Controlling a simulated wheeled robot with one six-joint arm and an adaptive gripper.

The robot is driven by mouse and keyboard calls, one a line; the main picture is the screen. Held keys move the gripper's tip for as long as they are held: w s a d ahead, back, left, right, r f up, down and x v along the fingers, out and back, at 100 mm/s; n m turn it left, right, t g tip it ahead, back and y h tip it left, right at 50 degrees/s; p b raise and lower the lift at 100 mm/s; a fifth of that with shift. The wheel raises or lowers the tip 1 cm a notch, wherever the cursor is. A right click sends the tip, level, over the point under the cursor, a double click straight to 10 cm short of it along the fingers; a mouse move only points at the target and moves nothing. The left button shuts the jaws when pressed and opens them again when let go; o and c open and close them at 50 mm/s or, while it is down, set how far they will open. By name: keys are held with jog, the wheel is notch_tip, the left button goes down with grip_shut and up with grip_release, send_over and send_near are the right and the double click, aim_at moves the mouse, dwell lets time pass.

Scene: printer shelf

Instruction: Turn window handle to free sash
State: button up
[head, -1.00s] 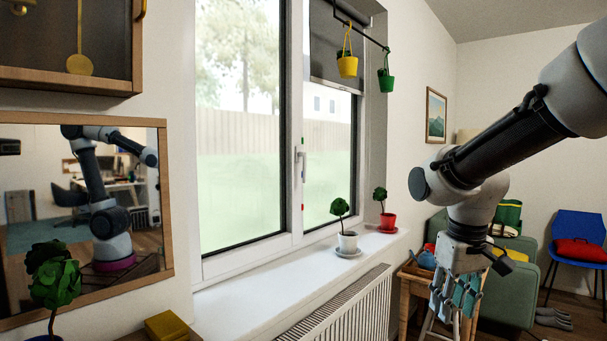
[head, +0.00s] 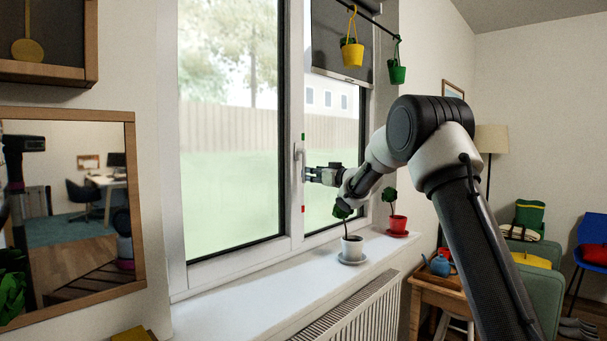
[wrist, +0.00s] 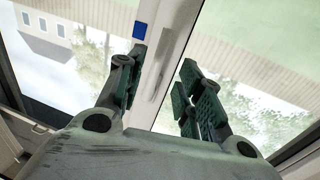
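In the wrist view my gripper (wrist: 162,60) is open, one dark finger on each side of the lever, with gaps visible. Whether either finger touches it I cannot tell. The sash (head: 188,275) looks closed in its frame.
A green mark (head: 303,136) and a red mark (head: 303,209) are on the frame; a blue mark (wrist: 139,30) shows in the wrist view. A white pot (head: 352,247) and a red pot (head: 398,225) stand on the sill (head: 240,308) below my arm. A yellow bucket (head: 352,54) hangs above.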

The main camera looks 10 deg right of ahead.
jog(key=x, duration=0.7)
jog(key=shift+w, duration=0.25)
jog(key=shift+a, duration=0.1)
grip_shut()
